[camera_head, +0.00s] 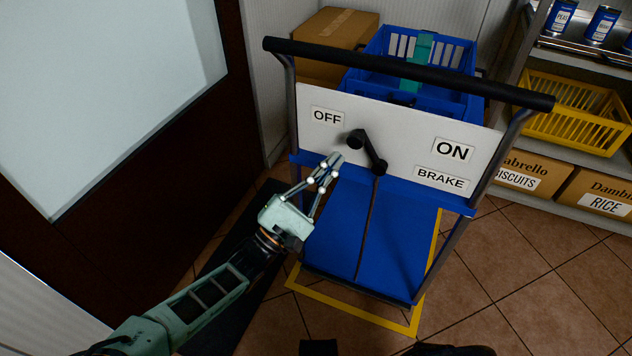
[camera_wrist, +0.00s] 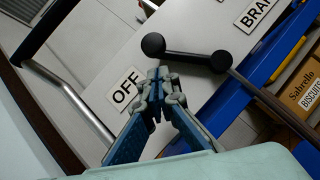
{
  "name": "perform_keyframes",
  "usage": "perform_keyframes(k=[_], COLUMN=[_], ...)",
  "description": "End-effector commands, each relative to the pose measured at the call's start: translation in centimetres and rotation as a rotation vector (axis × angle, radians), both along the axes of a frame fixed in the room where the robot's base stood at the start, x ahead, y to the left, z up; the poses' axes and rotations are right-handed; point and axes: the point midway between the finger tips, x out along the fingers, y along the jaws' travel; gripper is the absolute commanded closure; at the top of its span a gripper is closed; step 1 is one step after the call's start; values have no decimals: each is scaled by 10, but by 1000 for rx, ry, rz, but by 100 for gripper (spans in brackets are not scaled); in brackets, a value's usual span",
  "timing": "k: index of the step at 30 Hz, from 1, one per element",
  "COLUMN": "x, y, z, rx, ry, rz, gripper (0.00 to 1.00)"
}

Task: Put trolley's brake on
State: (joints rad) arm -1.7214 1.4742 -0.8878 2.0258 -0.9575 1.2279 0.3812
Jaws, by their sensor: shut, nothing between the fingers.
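The trolley (camera_head: 335,222) is blue with a white panel under a black push handle (camera_head: 400,70). The panel carries an OFF label (camera_head: 327,117) at left, an ON label (camera_head: 453,151) at right and a BRAKE label below that. A black brake lever (camera_head: 368,152) has its knob end up and to the left, toward OFF; its pivot end is lower right, with a rod running down. My gripper (camera_head: 335,160) is shut and empty, just left of and below the knob. In the wrist view, the shut fingertips (camera_wrist: 158,72) are close to the knob (camera_wrist: 153,44); contact cannot be told.
The trolley holds a blue crate (camera_head: 459,57) and a cardboard box (camera_head: 319,31) stands behind at left. Shelves at right hold a yellow basket (camera_head: 562,130), boxes and cans. A yellow floor outline (camera_head: 352,312) surrounds the trolley. Tiled floor at right is clear.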

Motion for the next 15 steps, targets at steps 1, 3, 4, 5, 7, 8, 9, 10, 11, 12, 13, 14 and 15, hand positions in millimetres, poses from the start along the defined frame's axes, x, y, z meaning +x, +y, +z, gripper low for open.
perform_keyframes(k=[1, 3, 4, 5, 7, 8, 9, 10, 11, 12, 13, 14, 15], x=[-1, -1, -1, -1, -1, -1, -1, -1, -1, -1, -1, -1, -1], y=[-4, -7, -8, -9, -10, -11, -11, -11, -11, -11, -11, -11, -11], z=[4, 9, 11, 12, 15, 15, 16, 16, 16, 16, 16, 16, 16], rx=[1, -1, -1, 0, 0, 0, 0, 0, 0, 0, 0, 0, 0], ry=[0, 0, 0, 1, 1, 1, 1, 1, 1, 1, 1, 1, 1], rz=[-1, 1, 1, 1, 1, 1, 1, 1, 1, 1, 1, 1, 1], gripper=[100, 100, 100, 100, 100, 100, 100, 100, 100, 100, 100, 100, 100])
